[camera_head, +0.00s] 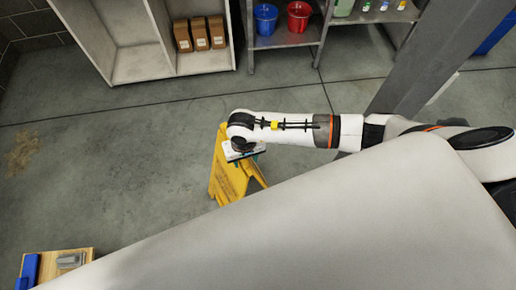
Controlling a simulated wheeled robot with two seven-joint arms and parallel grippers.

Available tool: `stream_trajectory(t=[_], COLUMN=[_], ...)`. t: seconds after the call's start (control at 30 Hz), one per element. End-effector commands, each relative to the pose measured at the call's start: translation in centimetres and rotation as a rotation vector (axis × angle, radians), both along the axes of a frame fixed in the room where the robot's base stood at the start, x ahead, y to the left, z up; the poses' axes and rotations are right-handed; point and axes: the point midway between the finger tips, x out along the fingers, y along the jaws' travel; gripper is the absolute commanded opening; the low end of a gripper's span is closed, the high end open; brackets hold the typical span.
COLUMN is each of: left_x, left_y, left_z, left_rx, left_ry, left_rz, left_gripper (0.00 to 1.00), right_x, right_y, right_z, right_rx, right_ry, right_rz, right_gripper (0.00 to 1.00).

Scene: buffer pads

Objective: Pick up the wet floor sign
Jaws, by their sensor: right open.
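The yellow wet floor sign (226,182) stands on the grey concrete floor near the middle of the view, its legs spread apart. My right arm reaches in from the right, and my right gripper (244,153) is at the top of the sign. The gripper overlaps the sign's top edge from this view. Its fingers are mostly hidden under the wrist, and I cannot tell whether they touch the sign. My left gripper does not show.
A white shelf (133,66) with brown boxes (199,34) stands at the back. A grey rack (288,38) beside it holds a blue bucket (265,18) and a red bucket (299,16). A wooden board (38,268) with a blue item is at lower left.

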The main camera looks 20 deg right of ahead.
Motion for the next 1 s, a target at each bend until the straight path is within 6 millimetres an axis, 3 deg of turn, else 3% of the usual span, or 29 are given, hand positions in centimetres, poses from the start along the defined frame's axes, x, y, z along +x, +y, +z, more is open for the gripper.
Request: stream_trajectory(t=[0.03,0.13,0.4,0.7,1.0], left_x=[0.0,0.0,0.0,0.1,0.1], left_y=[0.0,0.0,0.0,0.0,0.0], left_z=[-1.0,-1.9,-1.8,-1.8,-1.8], left_rx=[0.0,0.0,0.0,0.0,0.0], left_ry=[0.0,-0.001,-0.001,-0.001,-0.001], left_rz=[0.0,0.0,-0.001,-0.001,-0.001], left_gripper=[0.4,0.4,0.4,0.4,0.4], right_x=[-0.1,0.0,0.0,0.0,0.0], right_y=[0.2,0.1,0.1,0.1,0.1], right_z=[-1.5,-2.7,-2.8,-2.7,-2.7], right_rx=[0.001,0.003,0.002,0.002,0.003], right_ry=[0.003,0.001,-0.002,-0.001,-0.001], right_rz=[-0.002,-0.002,-0.001,-0.002,-0.003], right_gripper=[0.47,0.47,0.47,0.0,0.0])
